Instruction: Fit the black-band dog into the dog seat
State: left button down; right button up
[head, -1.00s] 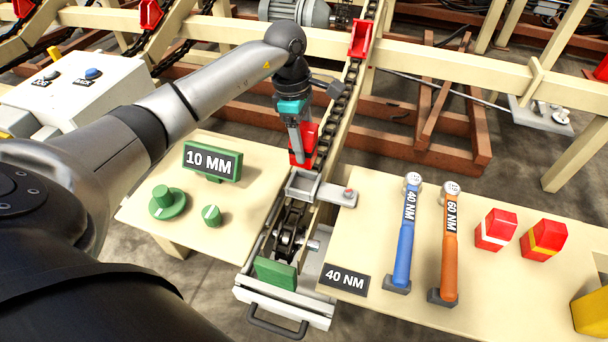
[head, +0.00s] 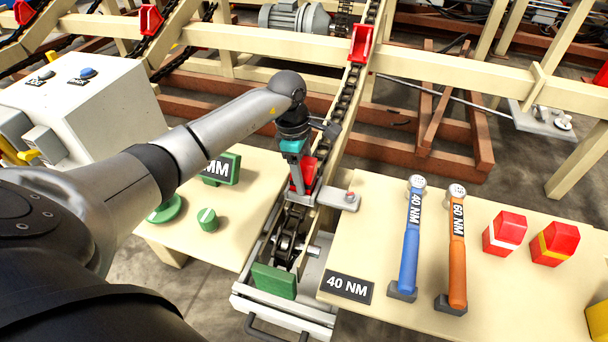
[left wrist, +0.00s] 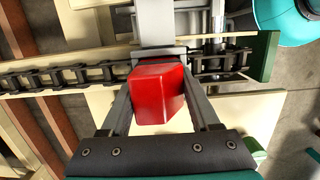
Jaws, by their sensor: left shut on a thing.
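My left gripper (head: 299,178) is shut on a red dog (head: 310,172) over the chain, at the grey seat bracket (head: 330,196). In the left wrist view the red dog (left wrist: 158,95) sits between the two fingers, with the chain passing behind it. The grey bracket (left wrist: 160,54) lies just beyond the dog there. The dog and gripper hide much of the seat, so I cannot tell whether the dog is inside it or just above. My right gripper is not in view.
The right table holds a blue 40 NM wrench (head: 411,240), an orange 60 NM wrench (head: 457,250), a white-band dog (head: 505,232) and a yellow-band dog (head: 555,243). A green block (head: 274,281) stands at the chain's near end. Green gauge pieces (head: 207,219) lie on the left table.

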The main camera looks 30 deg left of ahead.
pick_arm(q)
jog(key=shift+f, duration=0.1)
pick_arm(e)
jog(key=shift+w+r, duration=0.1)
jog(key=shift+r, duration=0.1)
pick_arm(q)
jog(key=shift+c, duration=0.6)
grip_release()
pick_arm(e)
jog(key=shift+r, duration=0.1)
pick_arm(q)
jog(key=r+p, duration=0.1)
jog(key=r, duration=0.2)
jog(key=a+r+p, duration=0.1)
jog(key=r, duration=0.3)
jog(key=r+p, duration=0.2)
jog(key=r, duration=0.1)
jog(key=shift+s+a+r, duration=0.2)
jog(key=shift+a+r, duration=0.15)
jog(key=shift+r, duration=0.75)
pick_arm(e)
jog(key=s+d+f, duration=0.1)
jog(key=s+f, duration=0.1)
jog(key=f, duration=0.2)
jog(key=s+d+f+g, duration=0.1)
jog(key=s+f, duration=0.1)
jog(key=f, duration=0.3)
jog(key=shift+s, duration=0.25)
